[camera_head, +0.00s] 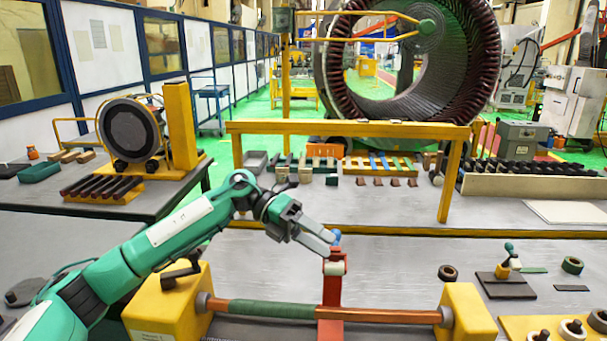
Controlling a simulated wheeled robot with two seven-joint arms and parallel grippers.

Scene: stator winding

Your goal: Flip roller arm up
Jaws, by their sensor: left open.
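The red roller arm (332,290) stands roughly upright by the horizontal bar in the front middle. It has a pale roller (334,268) near its top and a small blue knob (337,236) above that. The bar (270,310), part green-wrapped and part copper-coloured, runs between two yellow blocks. My left gripper (331,244) reaches in from the left with its fingers open beside the blue knob and just above the roller. I cannot tell whether a finger touches the knob. My right gripper is not in view.
A yellow frame (350,129) and a large stator ring (480,60) stand behind. A dark plate with a small handled tool (507,284), tape rolls and a yellow tray (545,328) lie at right. The grey tabletop between the arm and the frame is mostly clear.

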